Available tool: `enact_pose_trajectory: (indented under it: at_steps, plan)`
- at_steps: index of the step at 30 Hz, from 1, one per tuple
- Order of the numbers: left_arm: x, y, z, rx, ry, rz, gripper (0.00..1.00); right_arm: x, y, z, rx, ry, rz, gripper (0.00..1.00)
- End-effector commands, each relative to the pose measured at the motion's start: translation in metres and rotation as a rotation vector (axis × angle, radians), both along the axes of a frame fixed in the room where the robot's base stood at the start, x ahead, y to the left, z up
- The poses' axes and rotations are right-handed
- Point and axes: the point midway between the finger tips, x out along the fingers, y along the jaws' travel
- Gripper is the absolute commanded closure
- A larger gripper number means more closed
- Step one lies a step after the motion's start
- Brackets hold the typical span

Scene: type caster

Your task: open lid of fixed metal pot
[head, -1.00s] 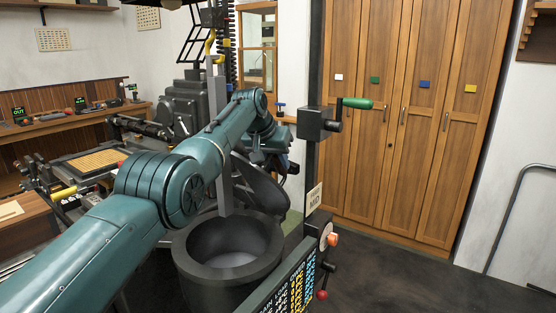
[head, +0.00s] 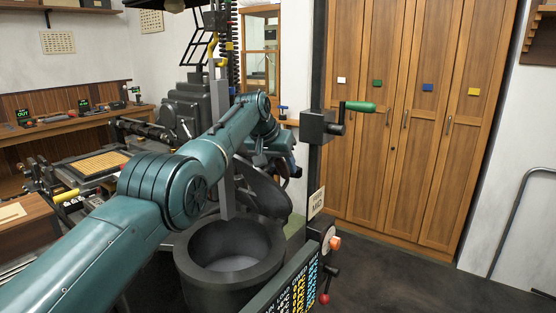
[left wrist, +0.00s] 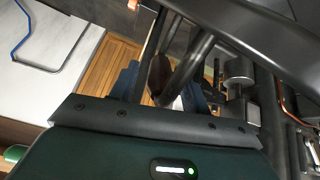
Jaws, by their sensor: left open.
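The dark metal pot (head: 185,262) stands at the lower middle of the head view, its mouth uncovered and its inside visible. Its dark round lid (head: 262,197) appears tilted up behind the rim, partly hidden by my left arm and a grey upright bar. My left gripper (head: 284,160) is beyond the pot, close to the raised lid's upper side; its fingertips are hard to make out there. In the left wrist view, the gripper (left wrist: 162,92) has its blue fingers apart, with a dark rod and a brownish part showing between or beyond them. I cannot tell whether they touch.
A dark post with a green-handled crank (head: 357,107) rises right of the pot. Machinery (head: 187,105) crowds the back left. Wooden cabinets (head: 420,150) line the back; the floor before them is clear.

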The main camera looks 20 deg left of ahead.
Motion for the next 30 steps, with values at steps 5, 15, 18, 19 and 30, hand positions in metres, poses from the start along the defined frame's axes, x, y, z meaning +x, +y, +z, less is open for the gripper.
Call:
enact_pose_trajectory:
  at_steps: [5,15,18,19,30]
  plan:
    - [-0.002,0.002,0.002,0.000,-0.005,0.001,0.53,0.001,0.001,-0.014,0.009,-0.005,0.000,1.00]
    - [-0.027,0.011,0.040,-0.001,-0.009,0.001,0.53,0.004,0.016,-0.038,0.097,-0.053,0.011,1.00]
    - [-0.040,0.015,0.063,-0.001,-0.008,0.001,0.53,0.003,0.017,-0.041,0.122,-0.049,0.005,1.00]
    - [-0.043,0.016,0.070,0.000,-0.007,0.001,0.53,0.003,0.018,-0.041,0.127,-0.049,0.004,1.00]
    - [-0.066,0.024,0.110,-0.001,-0.002,0.001,0.53,0.005,0.016,-0.038,0.142,-0.056,-0.007,1.00]
